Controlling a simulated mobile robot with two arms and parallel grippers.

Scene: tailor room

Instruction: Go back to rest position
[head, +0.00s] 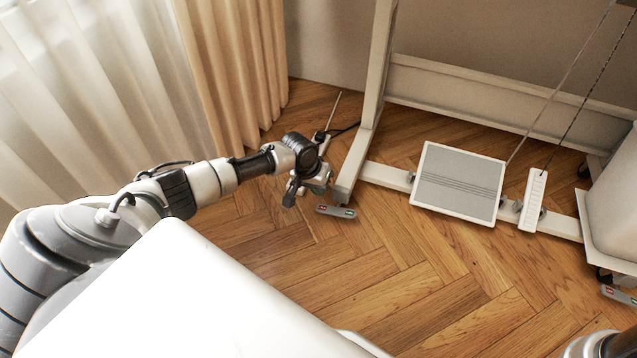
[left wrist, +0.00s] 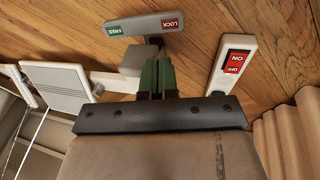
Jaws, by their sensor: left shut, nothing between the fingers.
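My left gripper (head: 318,187) is at the end of the extended left arm, low by the near foot of the white stand. In the left wrist view its green-sided fingers (left wrist: 156,72) are together with nothing visible between them. The grey caster lever (head: 336,211) is close to the gripper; its LOCK and FREE labels show in the left wrist view (left wrist: 141,25). I cannot tell if the fingertips touch the lever or the foot. My right gripper is not in the head view.
A red ON/OFF switch (left wrist: 233,69) lies beside the gripper. Beige curtains (head: 235,70) hang at the left. The wooden floor (head: 400,290) in front is clear.

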